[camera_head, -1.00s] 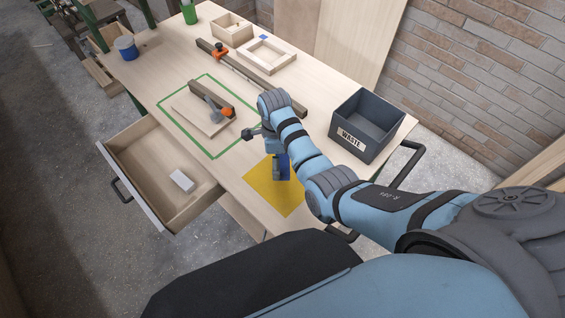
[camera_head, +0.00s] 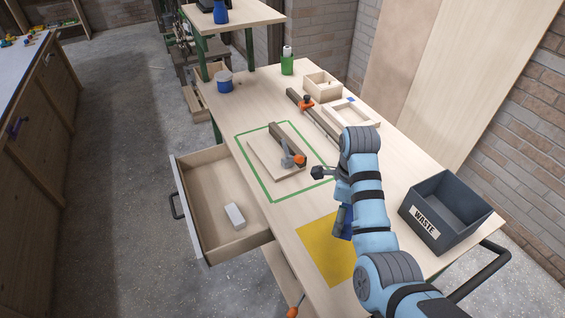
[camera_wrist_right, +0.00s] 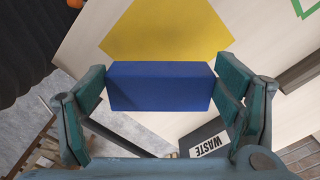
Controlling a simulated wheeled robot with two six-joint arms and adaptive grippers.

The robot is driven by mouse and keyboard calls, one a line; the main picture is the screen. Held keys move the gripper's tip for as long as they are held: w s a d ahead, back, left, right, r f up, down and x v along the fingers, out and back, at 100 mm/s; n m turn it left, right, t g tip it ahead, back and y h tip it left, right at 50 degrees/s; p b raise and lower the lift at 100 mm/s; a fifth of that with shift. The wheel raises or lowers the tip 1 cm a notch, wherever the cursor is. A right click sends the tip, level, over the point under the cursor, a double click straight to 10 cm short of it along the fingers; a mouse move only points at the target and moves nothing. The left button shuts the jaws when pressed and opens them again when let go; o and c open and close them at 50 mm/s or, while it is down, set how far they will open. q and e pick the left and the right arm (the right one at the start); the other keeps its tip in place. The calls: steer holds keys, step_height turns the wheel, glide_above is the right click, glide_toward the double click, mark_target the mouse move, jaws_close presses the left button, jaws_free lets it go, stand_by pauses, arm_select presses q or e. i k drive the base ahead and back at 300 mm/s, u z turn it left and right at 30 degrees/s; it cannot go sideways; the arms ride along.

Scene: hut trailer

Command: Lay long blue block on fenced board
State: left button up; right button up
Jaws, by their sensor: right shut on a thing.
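The long blue block (camera_wrist_right: 160,86) is held crosswise between the two pads of my right gripper (camera_wrist_right: 162,88) in the right wrist view. In the head view the blue block (camera_head: 346,224) shows partly behind my right arm, at the right edge of the yellow patch; its height over the table is hard to tell. The fenced board (camera_head: 265,166) is a pale flat board with a dark wooden bar (camera_head: 286,142) along its far right side. It lies inside a green outline, left of my right gripper and farther off. My left gripper is not in view.
A waste bin (camera_head: 424,228) stands right of my arm. An open drawer (camera_head: 216,196) holds a white block (camera_head: 235,215). A long dark bar (camera_head: 322,118) and wooden frame (camera_head: 364,114) lie beyond the board.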

mark_target(277, 152)
steer(key=z, duration=0.1)
steer(key=k, duration=0.4)
steer(key=u, duration=1.3)
steer(key=i, duration=1.45)
steer(key=z, duration=0.4)
